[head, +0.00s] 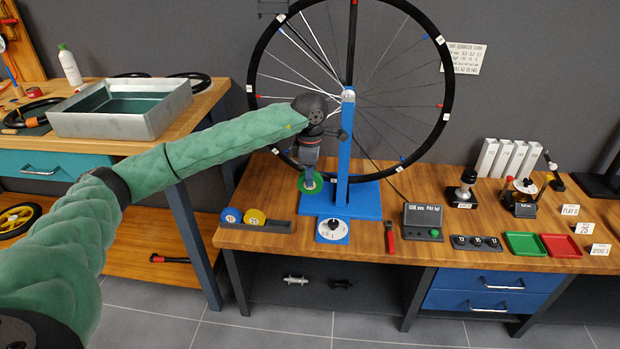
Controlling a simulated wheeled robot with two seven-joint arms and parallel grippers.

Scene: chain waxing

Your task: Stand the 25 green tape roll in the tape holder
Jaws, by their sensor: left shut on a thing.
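The green tape roll (318,188) hangs from my left gripper (309,178), which is shut on it, in front of the wheel stand's blue post. The tape holder (281,226) is a dark, low rack at the left front of the wooden bench. A blue tape roll (231,216) and a yellow tape roll (254,217) stand in its left part, and its right part looks empty. The green roll is above and to the right of the holder, apart from it. Its number cannot be read here. My right gripper is not in view.
The blue wheel stand (343,200) with a large spoked wheel rises just right of the green roll. A white dial plate (332,230), a red-handled tool (389,237) and a grey gauge box (423,219) lie to the right. The holder's right end is open from above.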

